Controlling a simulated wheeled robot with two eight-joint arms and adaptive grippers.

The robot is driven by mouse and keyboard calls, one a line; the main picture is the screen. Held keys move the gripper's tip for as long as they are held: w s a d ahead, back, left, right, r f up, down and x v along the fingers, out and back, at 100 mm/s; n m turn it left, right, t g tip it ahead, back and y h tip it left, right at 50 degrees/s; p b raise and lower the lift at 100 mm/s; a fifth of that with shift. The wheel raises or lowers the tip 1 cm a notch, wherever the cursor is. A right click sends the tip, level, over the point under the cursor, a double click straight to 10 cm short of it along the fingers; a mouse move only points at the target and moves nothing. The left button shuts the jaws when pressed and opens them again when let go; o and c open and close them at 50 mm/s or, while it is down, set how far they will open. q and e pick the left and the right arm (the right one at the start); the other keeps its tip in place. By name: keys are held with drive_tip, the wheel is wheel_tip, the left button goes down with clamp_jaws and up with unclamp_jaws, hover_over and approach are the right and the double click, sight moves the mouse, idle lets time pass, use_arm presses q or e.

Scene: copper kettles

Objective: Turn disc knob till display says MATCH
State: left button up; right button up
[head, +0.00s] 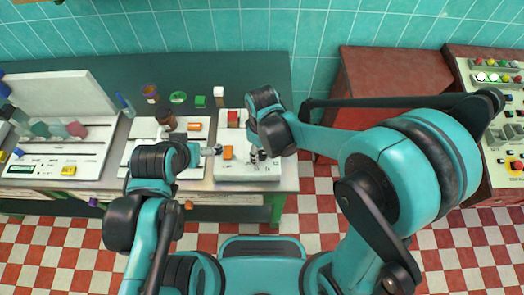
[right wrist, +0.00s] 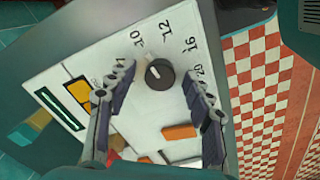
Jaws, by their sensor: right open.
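In the right wrist view, a round black knob (right wrist: 159,74) with a pale pointer sits on a white panel (right wrist: 75,50). Printed numbers, including 10, 12, 16 and 20, curve around it, and the pointer is near the 10. A dark display (right wrist: 60,108) with a green glow lies to the left; its text is not legible. My right gripper (right wrist: 155,95) is open, with its fingers apart on either side of the knob. In the head view my right gripper (head: 258,154) is over the right white panel and hides the knob. My left gripper (head: 212,151) is beside that panel, small and unclear.
A left console (head: 40,168) has a display and an orange button. Small jars and a green dish (head: 178,97) stand at the back. A red cabinet (head: 385,75) is to the right.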

drive_tip(key=shift+c, duration=0.2)
drive_tip(key=c, duration=1.1)
drive_tip(key=shift+m, duration=0.3)
drive_tip(key=m, duration=0.3)
drive_tip(key=shift+m+b, duration=0.4)
drive_tip(key=shift+m, duration=1.6)
